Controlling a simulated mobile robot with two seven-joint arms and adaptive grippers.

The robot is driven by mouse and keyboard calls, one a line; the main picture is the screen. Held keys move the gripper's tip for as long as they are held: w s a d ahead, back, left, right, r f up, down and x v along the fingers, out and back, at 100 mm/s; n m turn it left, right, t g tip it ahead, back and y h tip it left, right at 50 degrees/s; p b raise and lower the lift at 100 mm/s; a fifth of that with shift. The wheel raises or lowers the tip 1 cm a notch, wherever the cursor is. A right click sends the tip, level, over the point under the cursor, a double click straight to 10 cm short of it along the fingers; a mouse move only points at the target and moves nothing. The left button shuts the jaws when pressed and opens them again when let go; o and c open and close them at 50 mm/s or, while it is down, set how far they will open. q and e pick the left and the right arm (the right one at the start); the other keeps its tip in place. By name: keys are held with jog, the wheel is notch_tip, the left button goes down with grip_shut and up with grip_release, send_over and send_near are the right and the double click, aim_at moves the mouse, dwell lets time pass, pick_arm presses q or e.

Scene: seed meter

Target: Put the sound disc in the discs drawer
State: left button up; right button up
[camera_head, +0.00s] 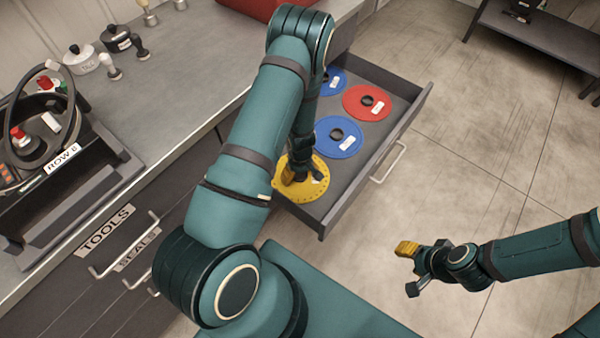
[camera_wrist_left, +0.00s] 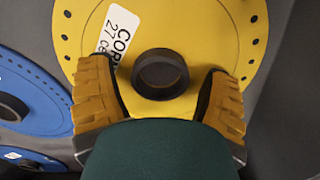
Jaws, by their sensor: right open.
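A yellow disc (camera_head: 312,188) with a dark hub lies at the near end of the open drawer (camera_head: 328,219). In the left wrist view the yellow disc (camera_wrist_left: 210,35) shows a white label, partly hidden, and a raised dark hub (camera_wrist_left: 160,73). My left gripper (camera_head: 293,176) is low over this disc. In the wrist view its yellow fingers (camera_wrist_left: 160,100) stand apart on either side of the hub, with gaps between them and it. My right gripper (camera_head: 409,268) is open and empty over the floor at the right.
Blue discs (camera_head: 343,148) and a red disc (camera_head: 367,102) lie farther back in the same drawer.

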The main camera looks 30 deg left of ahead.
aim_at(300, 177)
pick_arm(q)
jog(key=shift+r, duration=0.3)
notch_tip(300, 177, up, 12)
jog(key=p, duration=0.4)
jog(key=shift+f, duration=0.15)
dwell(0.4)
